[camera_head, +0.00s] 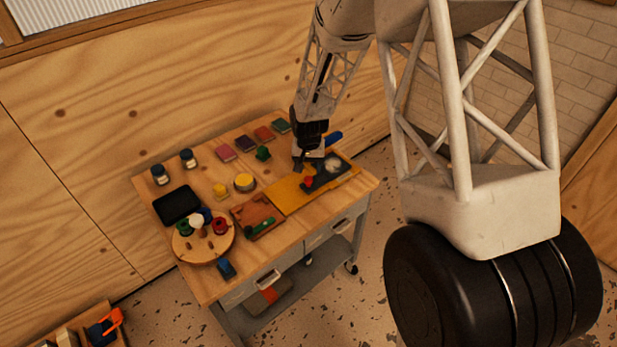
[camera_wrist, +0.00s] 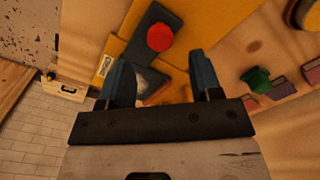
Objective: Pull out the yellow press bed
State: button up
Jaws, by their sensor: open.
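The yellow press bed (camera_head: 282,198) lies flat on the workbench, at its right part in the head view. Its yellow surface (camera_wrist: 118,52) also shows in the wrist view. A dark plate (camera_head: 338,174) with a red knob (camera_head: 308,182) sits over its right part; the knob (camera_wrist: 160,37) is just ahead of my fingers in the wrist view. My gripper (camera_head: 304,167) is over the far edge of the bed, pointing down. Its two blue-grey fingers (camera_wrist: 162,75) are apart, with a pale patch and a brownish piece visible between them. I cannot tell whether they touch the bed.
A blue handle (camera_head: 333,138) is close behind my gripper. A brown tray (camera_head: 256,215) adjoins the bed's left end. A round wooden stand (camera_head: 204,253) with spools, a black tray (camera_head: 176,205) and several coloured blocks occupy the left and back.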

aim_at(308, 179)
jog(key=shift+f, duration=2.6)
grip_shut()
